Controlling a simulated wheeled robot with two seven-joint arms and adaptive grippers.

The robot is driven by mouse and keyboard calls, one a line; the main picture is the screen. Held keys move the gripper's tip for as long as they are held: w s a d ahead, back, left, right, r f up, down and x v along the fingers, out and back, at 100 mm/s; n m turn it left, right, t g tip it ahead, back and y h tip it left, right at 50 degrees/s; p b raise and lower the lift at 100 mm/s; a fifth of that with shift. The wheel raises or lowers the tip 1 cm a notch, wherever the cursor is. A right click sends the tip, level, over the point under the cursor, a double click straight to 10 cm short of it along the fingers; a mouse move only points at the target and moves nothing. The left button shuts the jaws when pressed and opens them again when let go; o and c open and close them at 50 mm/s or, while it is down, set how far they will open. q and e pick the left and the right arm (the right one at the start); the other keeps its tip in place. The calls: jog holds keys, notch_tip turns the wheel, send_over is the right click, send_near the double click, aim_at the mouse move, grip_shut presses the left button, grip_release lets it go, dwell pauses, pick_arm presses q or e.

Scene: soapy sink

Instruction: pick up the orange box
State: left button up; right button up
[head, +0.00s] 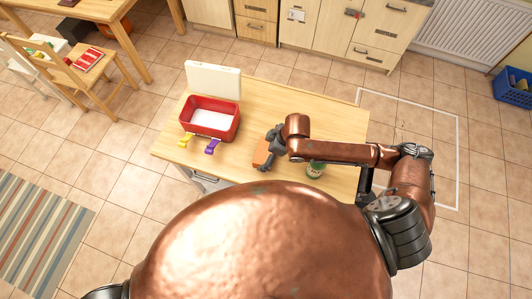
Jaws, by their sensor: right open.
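The orange box (261,153) lies on the wooden table, right of the red basin. My right gripper (268,155) is over the box's right side, with its dark fingers close around it. The gripper is open, and I cannot tell whether a finger touches the box. The gripper and wrist hide part of the box. My left gripper is not in view.
The red basin (235,131) with white contents stands on the wooden table (330,112). A white panel (213,80) is behind it. A yellow item (186,140) and a purple item (212,146) are at its front. A green jar (316,169) stands under my right forearm.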

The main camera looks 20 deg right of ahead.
jog(key=shift+a+f, duration=0.1)
jog(key=shift+f, duration=0.15)
jog(key=shift+c, duration=0.4)
jog(key=c, duration=1.1)
